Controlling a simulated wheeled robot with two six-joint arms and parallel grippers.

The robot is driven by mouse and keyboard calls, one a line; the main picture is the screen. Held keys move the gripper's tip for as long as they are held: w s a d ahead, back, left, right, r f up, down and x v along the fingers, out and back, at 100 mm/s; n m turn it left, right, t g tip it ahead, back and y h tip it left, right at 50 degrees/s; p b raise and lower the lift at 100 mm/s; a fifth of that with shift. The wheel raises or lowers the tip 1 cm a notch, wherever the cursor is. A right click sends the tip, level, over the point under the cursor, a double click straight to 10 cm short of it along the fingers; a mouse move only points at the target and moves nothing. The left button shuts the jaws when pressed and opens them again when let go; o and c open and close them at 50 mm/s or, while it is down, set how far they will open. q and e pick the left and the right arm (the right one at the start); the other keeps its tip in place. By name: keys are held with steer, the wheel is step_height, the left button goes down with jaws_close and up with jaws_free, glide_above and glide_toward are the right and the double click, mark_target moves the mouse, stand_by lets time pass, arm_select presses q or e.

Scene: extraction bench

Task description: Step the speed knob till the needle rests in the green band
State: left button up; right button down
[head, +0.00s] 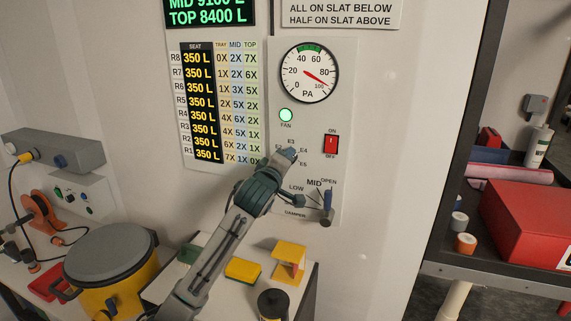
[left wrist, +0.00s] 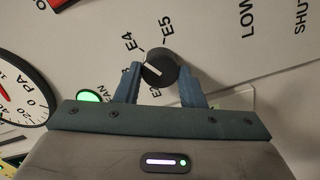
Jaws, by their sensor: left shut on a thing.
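The round pressure gauge (head: 309,72) is on the wall panel, with a green band at the top between 40 and 60. Its red needle points to the lower right, between 80 and 100, outside the green band. The dark speed knob (left wrist: 159,60) has a white mark and sits among labels such as E4 and E5; which label the mark points at I cannot tell. My left gripper (head: 288,156) reaches up to the panel and hides most of the knob in the head view. In the left wrist view its two blue fingers (left wrist: 160,72) are shut on the knob's sides.
A green fan lamp (head: 286,115) is lit above the knob. A red ON/OFF switch (head: 331,145) is to its right, and a damper lever (head: 327,206) is below right. A yellow pot (head: 127,298) with a grey lid and a yellow stand (head: 290,255) are below, near my arm.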

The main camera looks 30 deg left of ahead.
stand_by(0.3)
arm_select(q)
steer(key=o, duration=1)
steer(key=shift+s, duration=0.1)
steer(key=b+v, duration=0.4)
steer(key=v, duration=0.6)
steer(key=shift+s, duration=0.3)
steer(key=shift+f, duration=0.15)
